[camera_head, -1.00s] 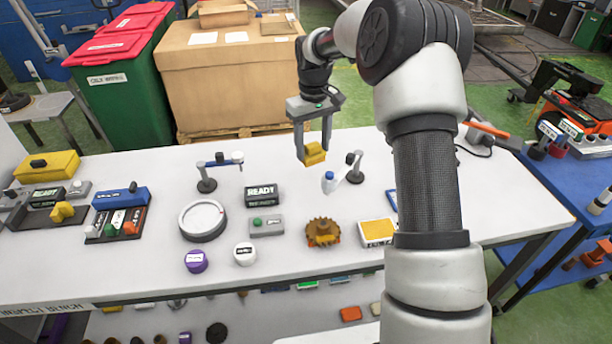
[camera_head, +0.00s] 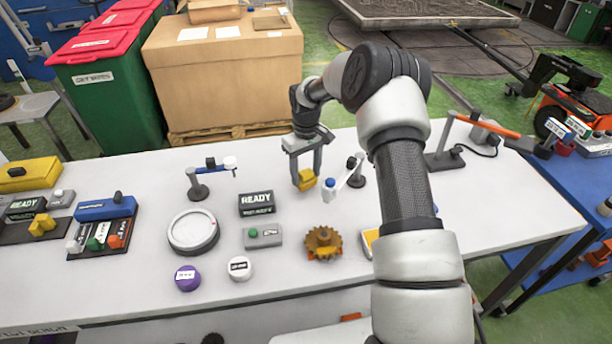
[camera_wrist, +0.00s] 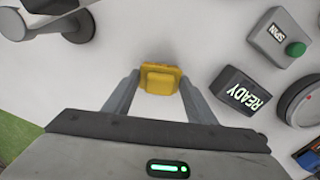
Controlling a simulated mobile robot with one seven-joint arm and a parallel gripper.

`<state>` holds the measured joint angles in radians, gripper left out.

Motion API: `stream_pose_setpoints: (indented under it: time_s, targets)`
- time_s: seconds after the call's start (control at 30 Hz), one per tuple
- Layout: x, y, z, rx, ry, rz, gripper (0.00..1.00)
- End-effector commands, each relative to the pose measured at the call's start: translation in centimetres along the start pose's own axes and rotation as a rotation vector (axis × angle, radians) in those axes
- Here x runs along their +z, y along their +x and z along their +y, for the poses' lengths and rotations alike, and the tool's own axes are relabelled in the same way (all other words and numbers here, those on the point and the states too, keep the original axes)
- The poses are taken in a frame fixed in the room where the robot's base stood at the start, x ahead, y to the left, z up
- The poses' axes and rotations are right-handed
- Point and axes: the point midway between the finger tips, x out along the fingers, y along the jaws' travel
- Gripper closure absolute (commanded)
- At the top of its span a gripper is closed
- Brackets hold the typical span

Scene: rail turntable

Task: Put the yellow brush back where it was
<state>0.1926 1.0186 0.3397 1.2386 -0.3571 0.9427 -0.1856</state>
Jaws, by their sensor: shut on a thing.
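My gripper (camera_head: 307,178) is shut on a small yellow block-like thing, which I take to be the yellow brush (camera_head: 305,181). In the wrist view the brush (camera_wrist: 160,78) sits between the two fingertips (camera_wrist: 160,88), with white tabletop behind it. In the head view it appears above the rear middle of the white table (camera_head: 130,300), behind and right of the READY sign (camera_head: 257,204). It is left of a small post with a blue-tipped arm (camera_head: 357,170). Its bristles and exact height above the table cannot be made out.
Near the brush are a brown gear (camera_head: 323,243), a round grey-rimmed dial (camera_head: 193,231), a green-button box (camera_head: 263,236) and another post (camera_head: 197,185). A dark tray (camera_head: 75,252) holds coloured pieces at left. An orange-handled stand (camera_head: 443,158) is at right.

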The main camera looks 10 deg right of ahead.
Motion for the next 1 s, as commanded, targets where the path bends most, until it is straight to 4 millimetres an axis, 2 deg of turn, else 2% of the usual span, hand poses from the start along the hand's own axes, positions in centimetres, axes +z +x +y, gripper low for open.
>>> stream_pose_setpoints:
  time_s: [0.1,0.47,0.5,0.6,0.87,1.0]
  targets:
    - [0.0,1.5,0.0,-0.001,0.000,-0.001,0.67]
    - [0.0,2.2,0.0,0.001,0.000,0.001,0.67]
    - [0.0,2.1,0.0,0.001,0.000,0.001,0.46]
    - [0.0,2.0,0.0,0.000,0.000,0.001,0.30]
    - [0.0,2.0,0.0,0.000,0.000,0.001,0.30]
    - [-0.1,1.2,0.1,0.001,0.000,0.002,0.30]
